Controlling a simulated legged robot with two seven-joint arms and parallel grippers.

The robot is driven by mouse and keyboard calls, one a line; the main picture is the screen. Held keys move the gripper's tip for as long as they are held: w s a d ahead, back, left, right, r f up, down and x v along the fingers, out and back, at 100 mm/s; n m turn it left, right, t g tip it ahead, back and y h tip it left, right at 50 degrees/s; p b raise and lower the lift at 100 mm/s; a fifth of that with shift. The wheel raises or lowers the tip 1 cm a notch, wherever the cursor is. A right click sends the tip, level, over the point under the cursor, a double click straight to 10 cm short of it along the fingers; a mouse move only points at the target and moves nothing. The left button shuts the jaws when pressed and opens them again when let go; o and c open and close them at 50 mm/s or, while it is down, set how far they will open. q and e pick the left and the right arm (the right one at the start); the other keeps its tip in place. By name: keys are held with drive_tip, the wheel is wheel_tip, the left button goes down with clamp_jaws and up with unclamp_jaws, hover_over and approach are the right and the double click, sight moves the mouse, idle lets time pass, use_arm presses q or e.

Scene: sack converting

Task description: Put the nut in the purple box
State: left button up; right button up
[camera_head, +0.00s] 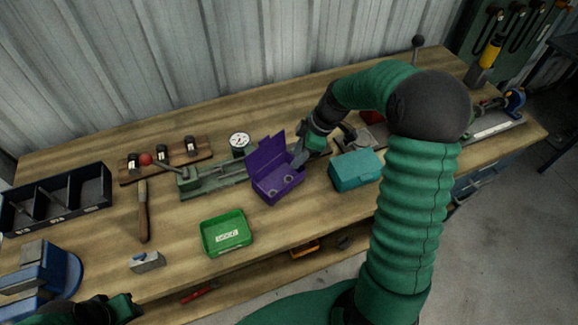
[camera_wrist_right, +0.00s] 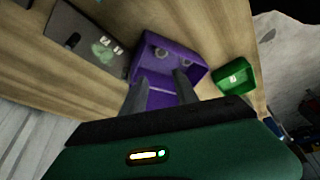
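The purple box (camera_head: 279,187) stands open on the workbench, its lid raised at the back. Two grey rings that look like nuts lie inside it, one on the left (camera_head: 273,192) and one on the right (camera_head: 288,179). They also show in the right wrist view, at the far end of the purple box (camera_wrist_right: 205,72). My right gripper (camera_head: 298,160) is over the box's right side. In the wrist view its fingers (camera_wrist_right: 159,85) are apart with nothing visible between them. My left gripper (camera_head: 122,306) is at the bottom left edge, mostly cut off; its opening is unclear.
A green tray (camera_head: 226,247) stands in front of the purple box, and a closed teal box (camera_head: 356,170) is to its right. A dial gauge (camera_head: 239,141) and a green metal fixture (camera_head: 200,181) are at the left.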

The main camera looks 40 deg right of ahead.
drive_tip(key=s+a+f+m+h, duration=0.1)
drive_tip(key=s+a+m+h, duration=0.2)
drive_tip(key=s+a+m, duration=0.6)
drive_tip(key=s+a, duration=0.4)
drive_tip(key=a, duration=0.3)
drive_tip(key=shift+f+m, duration=0.3)
drive_tip(key=shift+s+a, duration=0.1)
drive_tip(key=shift+a, duration=0.2)
drive_tip(key=shift+d, duration=0.2)
